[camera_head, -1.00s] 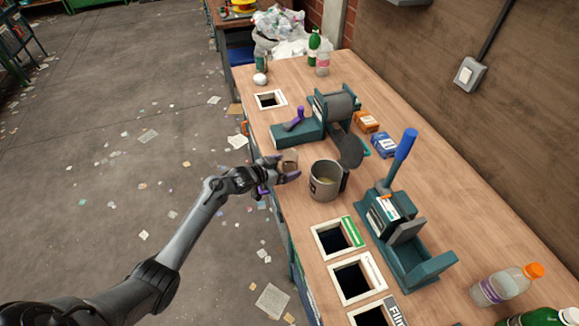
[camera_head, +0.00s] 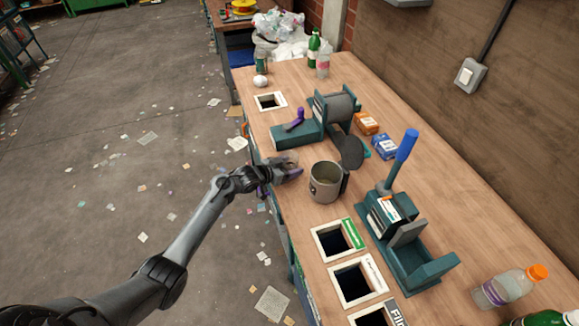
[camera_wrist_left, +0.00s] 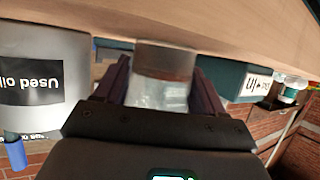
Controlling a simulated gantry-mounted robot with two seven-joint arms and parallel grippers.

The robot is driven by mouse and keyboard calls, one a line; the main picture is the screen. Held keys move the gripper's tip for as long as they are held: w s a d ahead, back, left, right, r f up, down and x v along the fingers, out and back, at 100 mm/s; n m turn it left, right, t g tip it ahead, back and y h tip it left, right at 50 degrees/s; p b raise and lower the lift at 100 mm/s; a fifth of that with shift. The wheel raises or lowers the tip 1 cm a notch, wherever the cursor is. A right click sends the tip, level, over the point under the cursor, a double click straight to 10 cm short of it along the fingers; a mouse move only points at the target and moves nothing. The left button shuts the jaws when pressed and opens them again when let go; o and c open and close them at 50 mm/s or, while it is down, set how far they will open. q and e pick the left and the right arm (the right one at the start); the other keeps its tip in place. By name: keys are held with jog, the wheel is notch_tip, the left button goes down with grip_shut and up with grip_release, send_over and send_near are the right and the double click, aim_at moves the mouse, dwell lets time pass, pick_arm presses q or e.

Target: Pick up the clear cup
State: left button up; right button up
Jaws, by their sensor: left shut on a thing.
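The clear cup (camera_wrist_left: 160,78) is see-through and stands between the two fingers of my left gripper (camera_wrist_left: 163,88) in the left wrist view, which sees the bench upside down. The fingers are shut on its sides. In the head view my left gripper (camera_head: 287,172) is at the bench's left edge, left of the grey pot, and largely hides the cup. My right gripper is in neither view.
A grey pot (camera_head: 325,187) labelled "Used oil" stands close to the right of my left gripper. Behind is a green machine with a purple handle (camera_head: 294,119). A blue-handled press (camera_head: 402,152) and square bench openings (camera_head: 338,240) are nearer.

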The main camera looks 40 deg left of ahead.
pick_arm(q)
jog(key=shift+r, duration=0.25)
